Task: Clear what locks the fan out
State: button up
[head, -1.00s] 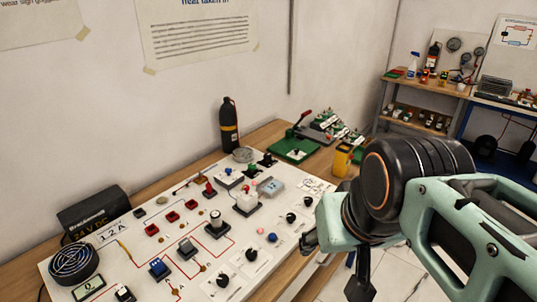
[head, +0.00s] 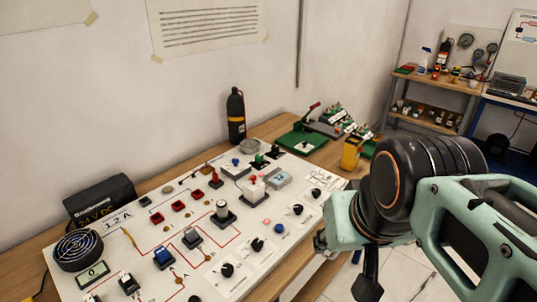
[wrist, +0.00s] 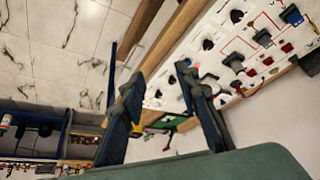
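The fan (head: 77,250), round with a black grille, sits at the left end of a white panel (head: 140,216). The panel carries a blue rocker switch (head: 163,258), a grey rocker switch (head: 192,238), a red-topped lever (head: 216,178), red blocks (head: 179,206), a white block (head: 254,188) and several black knobs (head: 257,244). I cannot tell which part locks the fan out. My gripper (wrist: 160,115) has its fingers apart with nothing between them.
A black 24 V DC supply (head: 98,200) stands behind the fan. A black bottle (head: 236,115), a green-based device (head: 303,142) and a yellow container (head: 351,152) stand at the bench's far end. Shelves (head: 436,105) are at the back right. Tiled floor shows right of the bench.

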grip_shut()
dwell(1.2)
